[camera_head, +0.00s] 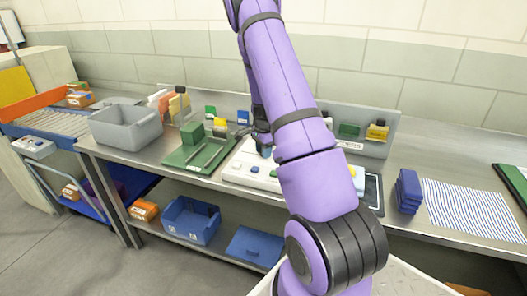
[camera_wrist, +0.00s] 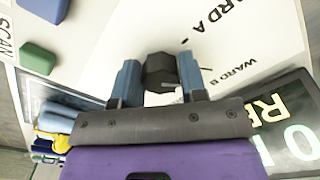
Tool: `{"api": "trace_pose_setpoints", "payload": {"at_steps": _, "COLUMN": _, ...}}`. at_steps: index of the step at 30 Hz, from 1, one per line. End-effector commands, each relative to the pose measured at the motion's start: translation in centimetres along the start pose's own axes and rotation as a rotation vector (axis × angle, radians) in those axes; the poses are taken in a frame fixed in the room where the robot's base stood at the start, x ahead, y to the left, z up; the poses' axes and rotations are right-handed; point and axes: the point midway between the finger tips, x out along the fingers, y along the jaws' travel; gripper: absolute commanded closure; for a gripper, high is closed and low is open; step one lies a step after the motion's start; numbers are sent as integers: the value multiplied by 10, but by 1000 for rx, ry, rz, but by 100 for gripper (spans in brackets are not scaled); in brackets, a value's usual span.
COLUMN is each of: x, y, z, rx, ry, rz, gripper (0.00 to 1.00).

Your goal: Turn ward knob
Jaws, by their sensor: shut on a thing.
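The ward knob (camera_wrist: 160,72) is a dark, faceted knob on a white panel (camera_wrist: 215,30) printed with "WARD A" and "WARD B". In the wrist view my gripper (camera_wrist: 160,80) has its two blue-grey fingers on either side of the knob, shut on it. A light pointer mark shows on the knob's lower edge. In the head view my gripper (camera_head: 262,140) is at the white panel (camera_head: 240,170) on the bench, largely behind my purple arm. The knob is hidden there.
A blue button (camera_wrist: 45,8) and a green button (camera_wrist: 37,58) sit on the panel. A dark display (camera_wrist: 290,125) with lit characters lies beside it. A green tray (camera_head: 185,160), grey bin (camera_head: 125,125), blue stack (camera_head: 408,190) and striped mat (camera_head: 470,207) share the bench.

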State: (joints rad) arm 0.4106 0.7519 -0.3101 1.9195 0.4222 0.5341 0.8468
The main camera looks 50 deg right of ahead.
Motion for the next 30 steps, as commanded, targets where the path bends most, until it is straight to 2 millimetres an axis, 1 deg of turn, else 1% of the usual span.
{"api": "trace_pose_setpoints", "payload": {"at_steps": 21, "x": -1, "y": 2, "z": -2, "rx": -636, "ry": 1, "rz": -2, "gripper": 85}}
{"api": "trace_pose_setpoints", "payload": {"at_steps": 30, "x": -1, "y": 3, "z": -2, "rx": -839, "ry": 2, "rz": -2, "gripper": 85}}
